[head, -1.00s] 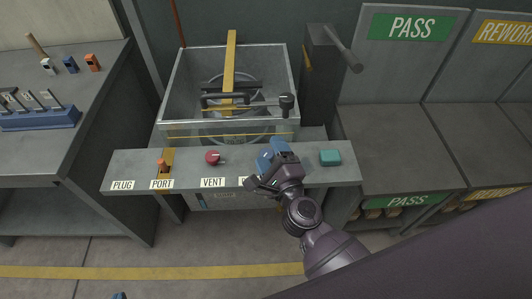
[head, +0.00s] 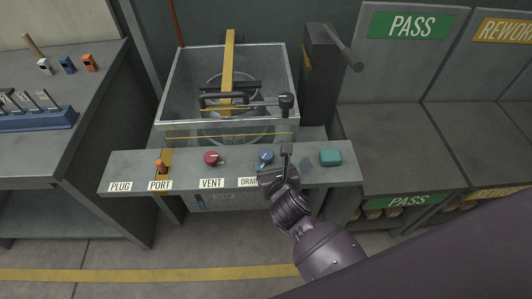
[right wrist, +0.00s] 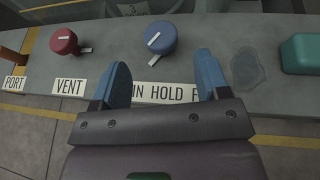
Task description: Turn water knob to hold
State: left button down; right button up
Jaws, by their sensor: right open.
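The blue knob (head: 266,156), seemingly the water knob, stands on the grey front panel behind a label strip. In the right wrist view the blue knob (right wrist: 161,38) has a slanted white line on top and a small pale tab at its lower left. The label (right wrist: 165,93) reads "...IN HOLD F...", partly covered by my fingers. My right gripper (head: 275,164) is open and empty, just in front of the knob. In the right wrist view its blue fingers (right wrist: 162,78) are spread apart, nearer than the knob and not around it. My left gripper is out of view.
A red knob (head: 211,158) above the VENT label is to the left, and an orange plug (head: 160,166) is at PORT. A teal button (head: 330,157) is to the right. A metal tank (head: 181,90) with a yellow bar stands behind the panel.

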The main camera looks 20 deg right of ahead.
aim_at(267, 155)
jog(key=b+x, duration=0.1)
jog(key=x, duration=0.5)
jog(key=shift+w+f, duration=0.15)
jog(key=shift+f, duration=0.05)
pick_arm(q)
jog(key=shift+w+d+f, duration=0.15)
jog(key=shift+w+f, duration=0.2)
pick_arm(e)
jog(key=shift+w+d+f, duration=0.1)
jog(key=shift+w+f, duration=0.05)
jog(key=shift+w, duration=0.45)
